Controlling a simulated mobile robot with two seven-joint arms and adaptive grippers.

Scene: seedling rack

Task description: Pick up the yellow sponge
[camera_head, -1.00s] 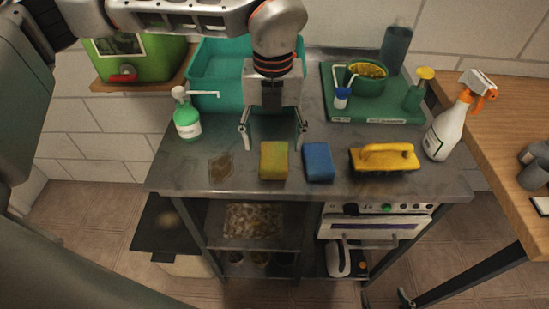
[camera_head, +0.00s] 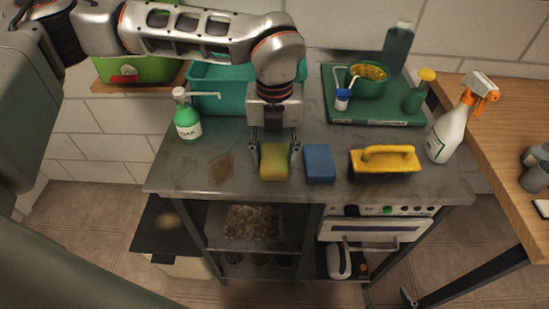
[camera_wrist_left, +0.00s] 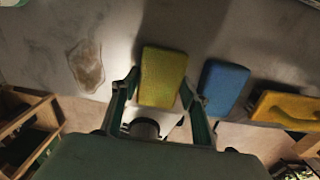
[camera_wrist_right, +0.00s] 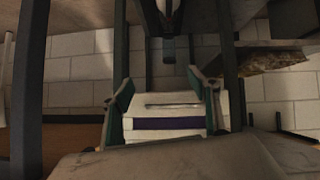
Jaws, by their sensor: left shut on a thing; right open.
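The yellow sponge (camera_head: 274,163) lies on the grey metal counter near its front edge. My left gripper (camera_head: 275,165) is over it from behind, with one finger at each side. In the left wrist view the sponge (camera_wrist_left: 161,78) sits between the two fingertips (camera_wrist_left: 160,85), and the gripper is shut on it. The sponge appears to be still at counter height. My right gripper (camera_wrist_right: 165,92) shows only in its own wrist view, open, with nothing between its fingers; it is out of the head view.
A blue sponge (camera_head: 319,163) lies close to the right of the yellow one, and a yellow brush (camera_head: 386,162) beyond it. A brown stain (camera_head: 221,168) is on the left. A soap bottle (camera_head: 187,120), teal basin (camera_head: 222,90), green tray (camera_head: 375,112) and spray bottle (camera_head: 447,135) stand farther back.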

